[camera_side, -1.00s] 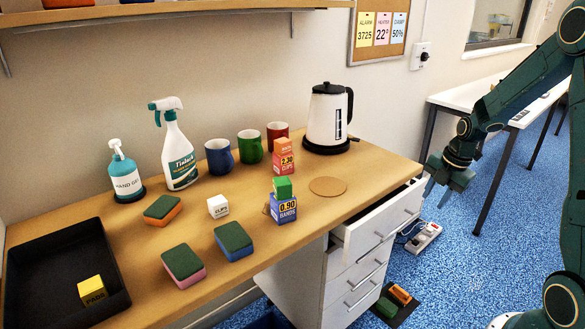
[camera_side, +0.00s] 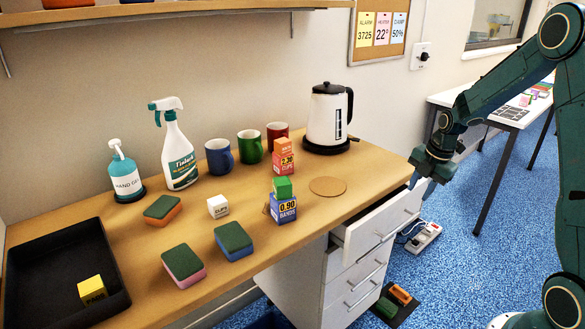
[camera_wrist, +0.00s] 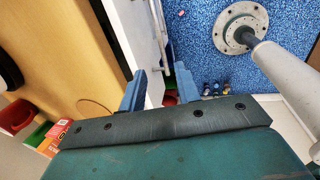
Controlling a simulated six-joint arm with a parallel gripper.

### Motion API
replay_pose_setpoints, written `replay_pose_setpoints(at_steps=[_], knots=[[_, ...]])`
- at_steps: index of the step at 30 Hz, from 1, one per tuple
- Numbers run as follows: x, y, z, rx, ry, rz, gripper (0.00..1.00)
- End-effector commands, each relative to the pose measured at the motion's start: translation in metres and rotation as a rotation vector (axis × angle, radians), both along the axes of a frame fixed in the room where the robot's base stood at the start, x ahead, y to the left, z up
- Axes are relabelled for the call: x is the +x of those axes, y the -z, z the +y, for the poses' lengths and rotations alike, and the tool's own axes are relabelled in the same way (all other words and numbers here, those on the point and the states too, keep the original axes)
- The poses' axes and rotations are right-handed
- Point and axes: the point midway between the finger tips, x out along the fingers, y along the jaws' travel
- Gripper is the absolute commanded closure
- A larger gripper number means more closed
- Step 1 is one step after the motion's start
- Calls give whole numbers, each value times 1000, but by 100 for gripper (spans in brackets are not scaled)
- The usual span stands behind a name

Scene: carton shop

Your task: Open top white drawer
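The white drawer unit stands under the right end of the desk. Its top drawer (camera_side: 385,226) is slightly ajar, its front standing out from the cabinet. Its white front (camera_wrist: 138,32) also shows in the wrist view, with a thin handle (camera_wrist: 159,28) on its outer face. My gripper (camera_side: 418,180) is near the far end of the top drawer, by the desk's right corner. In the wrist view my gripper (camera_wrist: 161,70) is open, its blue fingers apart near the front and handle. I cannot tell if they touch either. Nothing is held.
The desk (camera_side: 330,212) carries a kettle (camera_side: 327,120), mugs, sponges, small boxes, bottles and a black tray (camera_side: 105,246). A power strip (camera_side: 424,237) and a dark mat with sponges lie on the blue floor. A white table (camera_side: 515,115) stands behind my arm.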

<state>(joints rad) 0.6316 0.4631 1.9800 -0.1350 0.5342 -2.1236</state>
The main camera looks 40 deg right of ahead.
Motion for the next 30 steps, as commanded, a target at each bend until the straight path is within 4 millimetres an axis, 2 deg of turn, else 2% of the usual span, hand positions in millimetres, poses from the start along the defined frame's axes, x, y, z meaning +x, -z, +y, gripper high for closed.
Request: replay_pose_setpoints(at_steps=[5,11,30], knots=[[1,6,0,1,0,2,67],[4,24,1,3,-2,3,67],[20,106,0,1,-1,3,67]])
